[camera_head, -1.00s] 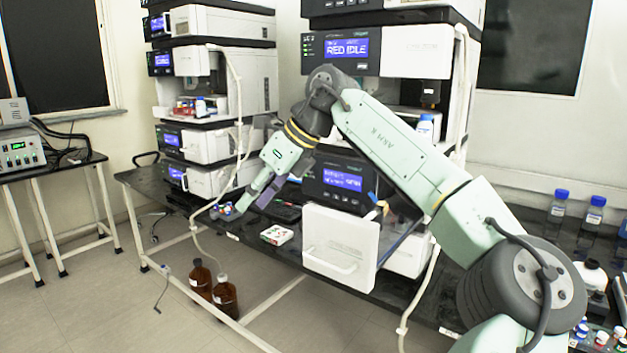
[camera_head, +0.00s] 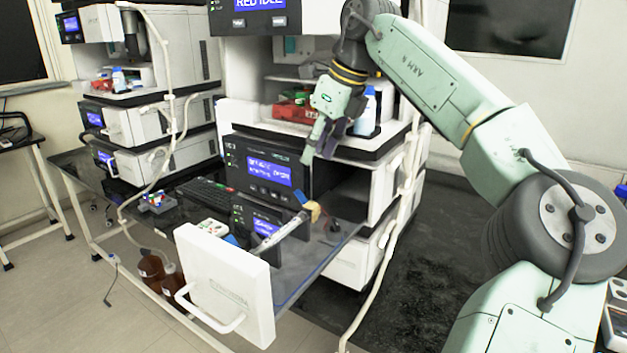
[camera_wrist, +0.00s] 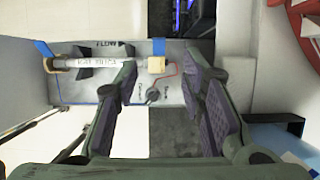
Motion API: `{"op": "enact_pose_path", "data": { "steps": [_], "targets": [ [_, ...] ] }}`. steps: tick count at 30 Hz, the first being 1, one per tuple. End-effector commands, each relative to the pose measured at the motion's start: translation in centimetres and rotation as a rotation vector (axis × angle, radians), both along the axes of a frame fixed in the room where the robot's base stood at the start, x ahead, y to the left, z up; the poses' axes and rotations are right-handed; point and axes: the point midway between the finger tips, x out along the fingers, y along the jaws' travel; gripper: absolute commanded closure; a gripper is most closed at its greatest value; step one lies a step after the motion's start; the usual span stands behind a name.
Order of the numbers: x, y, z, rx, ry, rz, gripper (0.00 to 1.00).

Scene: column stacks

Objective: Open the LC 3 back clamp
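The LC 3 unit (camera_head: 262,168) has its drawer pulled out, with a white front panel (camera_head: 225,285). A column (camera_head: 280,235) lies along the drawer; it also shows in the wrist view (camera_wrist: 95,62), with a beige end fitting (camera_wrist: 157,65). The back clamp appears as a blue piece (camera_head: 302,197) at the column's inner end, and as a blue tab (camera_wrist: 158,46) in the wrist view. Another blue piece (camera_wrist: 44,48) is at the front end. My gripper (camera_head: 318,155) is open and empty above the drawer's inner part; its fingers (camera_wrist: 160,78) straddle the back fitting in view, apparently without contact.
A shelf above holds red racks (camera_head: 295,110) and a white bottle with a blue cap (camera_head: 367,112), close beside my gripper. A keyboard (camera_head: 208,191) lies left of the unit. A red wire (camera_wrist: 170,72) and dark knob (camera_wrist: 153,96) are by the fitting.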

Motion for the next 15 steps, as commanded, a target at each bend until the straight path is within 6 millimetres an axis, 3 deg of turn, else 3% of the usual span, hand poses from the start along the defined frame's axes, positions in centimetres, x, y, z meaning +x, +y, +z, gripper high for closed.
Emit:
{"op": "enact_pose_path", "data": {
  "steps": [5,15],
  "targets": [
    [0.3,0.3,-1.1,-0.003,0.001,0.001,0.63],
    [1.6,2.3,-6.8,-0.001,0.002,0.003,0.63]
  ]
}}
